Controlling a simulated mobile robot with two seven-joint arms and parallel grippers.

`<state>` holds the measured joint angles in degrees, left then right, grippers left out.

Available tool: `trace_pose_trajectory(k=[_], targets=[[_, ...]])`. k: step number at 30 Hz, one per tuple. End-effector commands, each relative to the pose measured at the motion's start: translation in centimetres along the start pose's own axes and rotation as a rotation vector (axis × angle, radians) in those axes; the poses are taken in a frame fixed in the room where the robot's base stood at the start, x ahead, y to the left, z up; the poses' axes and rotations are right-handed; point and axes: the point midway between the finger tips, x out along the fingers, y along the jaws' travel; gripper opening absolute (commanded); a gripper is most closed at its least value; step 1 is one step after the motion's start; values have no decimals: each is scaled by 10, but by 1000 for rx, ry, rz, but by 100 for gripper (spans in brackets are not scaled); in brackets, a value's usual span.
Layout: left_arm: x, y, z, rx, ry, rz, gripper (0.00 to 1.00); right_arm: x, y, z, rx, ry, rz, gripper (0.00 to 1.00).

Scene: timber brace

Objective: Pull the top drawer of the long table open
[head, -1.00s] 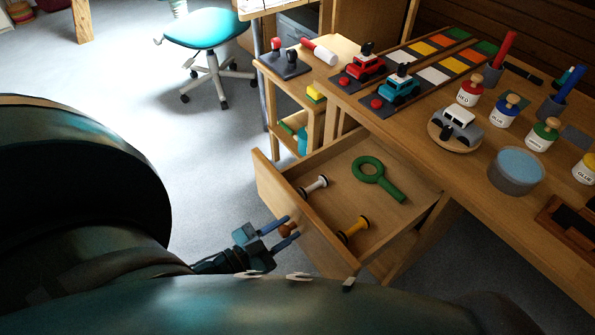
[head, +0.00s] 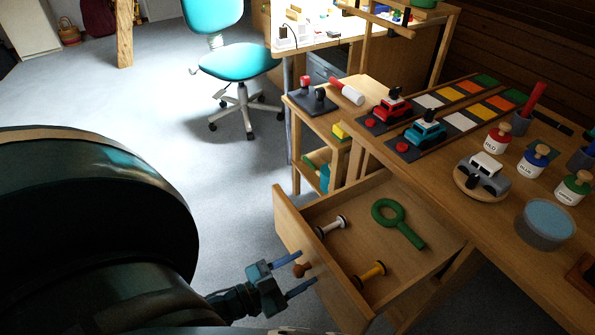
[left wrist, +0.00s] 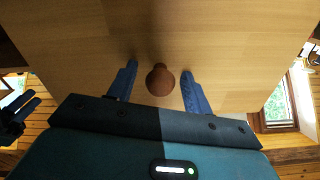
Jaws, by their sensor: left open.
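The top drawer (head: 290,225) of the long table (head: 440,195) stands pulled well out, with its inside in view. Its round brown knob (head: 301,270) is on the front panel. In the head view my left gripper (head: 301,274) is open at the drawer front, one blue finger on each side of the knob. In the left wrist view the knob (left wrist: 160,80) sits between the two spread fingers, with a gap on both sides.
The tabletop holds a red car (head: 391,107), a teal car (head: 425,130), a grey car (head: 481,174), labelled bottles and a blue-topped tub (head: 545,222). A small side table (head: 345,107) and a teal chair (head: 235,60) stand behind.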

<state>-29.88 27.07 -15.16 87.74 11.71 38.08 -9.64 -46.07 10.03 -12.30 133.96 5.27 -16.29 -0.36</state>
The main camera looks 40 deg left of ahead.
Motion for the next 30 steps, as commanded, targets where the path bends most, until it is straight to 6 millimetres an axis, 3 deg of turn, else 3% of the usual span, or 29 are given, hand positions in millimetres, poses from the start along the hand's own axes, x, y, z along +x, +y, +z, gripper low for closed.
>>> trace_pose_trajectory(k=[5, 15, 21, 30], targets=[[-13, 0, 1, 0, -4, 0, 50, 0, 0, -2, 0, 2, 0, 36], [-86, 0, 0, 0, -5, 2, 50, 0, 0, -2, 3, -6, -1, 36], [-119, 0, 1, -1, -3, 1, 50, 2, 0, 1, 3, -13, -2, 36], [-132, 0, 0, 0, 0, 0, 50, 2, -1, 0, 4, -12, -3, 36]])
